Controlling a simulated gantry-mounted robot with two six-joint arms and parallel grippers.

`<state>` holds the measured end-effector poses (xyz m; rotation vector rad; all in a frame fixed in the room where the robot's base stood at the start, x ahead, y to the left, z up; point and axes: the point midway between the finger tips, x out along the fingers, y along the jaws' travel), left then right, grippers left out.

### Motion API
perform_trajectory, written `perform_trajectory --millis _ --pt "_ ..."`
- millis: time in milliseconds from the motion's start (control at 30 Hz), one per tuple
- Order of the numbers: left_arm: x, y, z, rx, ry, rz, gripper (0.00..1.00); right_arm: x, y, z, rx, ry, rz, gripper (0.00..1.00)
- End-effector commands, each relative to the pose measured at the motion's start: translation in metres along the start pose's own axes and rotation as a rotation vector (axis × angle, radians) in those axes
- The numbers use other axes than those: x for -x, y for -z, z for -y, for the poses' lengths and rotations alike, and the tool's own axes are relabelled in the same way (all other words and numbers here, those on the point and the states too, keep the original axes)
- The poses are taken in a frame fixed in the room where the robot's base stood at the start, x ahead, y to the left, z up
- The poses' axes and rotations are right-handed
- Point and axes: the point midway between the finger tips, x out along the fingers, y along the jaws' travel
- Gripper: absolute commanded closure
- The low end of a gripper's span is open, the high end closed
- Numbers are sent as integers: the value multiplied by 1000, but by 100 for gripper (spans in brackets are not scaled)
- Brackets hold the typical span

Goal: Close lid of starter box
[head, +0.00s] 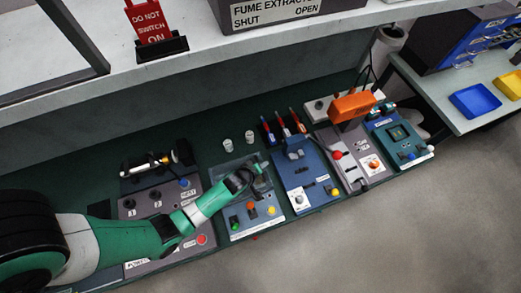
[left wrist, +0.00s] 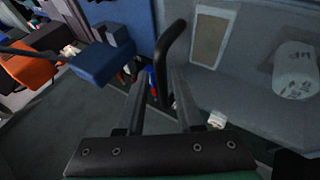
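A grey-blue box (head: 254,212) with green, orange and yellow buttons stands mid-bench in the head view; it seems to be the starter box. My left gripper (head: 243,180) is over its back part and hides some of it. In the left wrist view my left gripper (left wrist: 158,88) is open, with its two dark fingers apart. A black curved handle (left wrist: 171,50) stands at the gap between the fingertips, beside a grey-blue panel (left wrist: 247,95). I cannot tell whether the fingers touch the handle, or how far the lid is open. My right gripper is not in view.
A blue box (head: 305,182) stands just right, then a grey panel with an orange block (head: 351,106) and a teal box (head: 400,139). A dark grey box (head: 167,205) is on the left. Two white cups (head: 238,140) stand behind. A shelf edge runs above.

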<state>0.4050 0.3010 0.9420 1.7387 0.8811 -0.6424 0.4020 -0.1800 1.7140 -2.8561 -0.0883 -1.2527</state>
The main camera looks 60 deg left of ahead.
Motion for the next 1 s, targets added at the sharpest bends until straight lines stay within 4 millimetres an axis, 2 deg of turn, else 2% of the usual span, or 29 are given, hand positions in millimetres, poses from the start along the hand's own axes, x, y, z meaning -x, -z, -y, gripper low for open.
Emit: perform_trajectory --millis 33,367,467,833,1000 --pt "-1 -1 5 -1 11 2 55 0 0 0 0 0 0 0" --pt "4 -1 6 -1 16 2 55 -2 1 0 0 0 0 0" --pt "17 -1 4 -2 12 2 55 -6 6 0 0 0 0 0" --pt "102 1 -2 -3 5 2 55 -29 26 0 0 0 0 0" --pt "116 0 -1 -1 2 1 55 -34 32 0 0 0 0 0"
